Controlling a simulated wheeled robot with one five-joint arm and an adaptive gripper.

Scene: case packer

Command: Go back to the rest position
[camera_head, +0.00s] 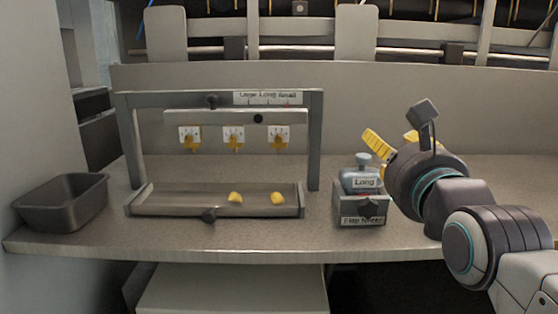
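My gripper (387,135) is at the right, raised above the right part of the counter. Its two yellow fingers stand apart, with nothing visible between them. The finger on the right is partly hidden behind my wrist parts. I cannot tell the exact depth gap between the gripper and this piece.
A grey frame (314,150) with a "Large Long Small" sign and three white dial cards stands mid-counter (190,250). Its low tray (170,210) holds two yellow pieces (235,197). A dark empty bin (62,214) is at the left. A wall and machinery stand behind.

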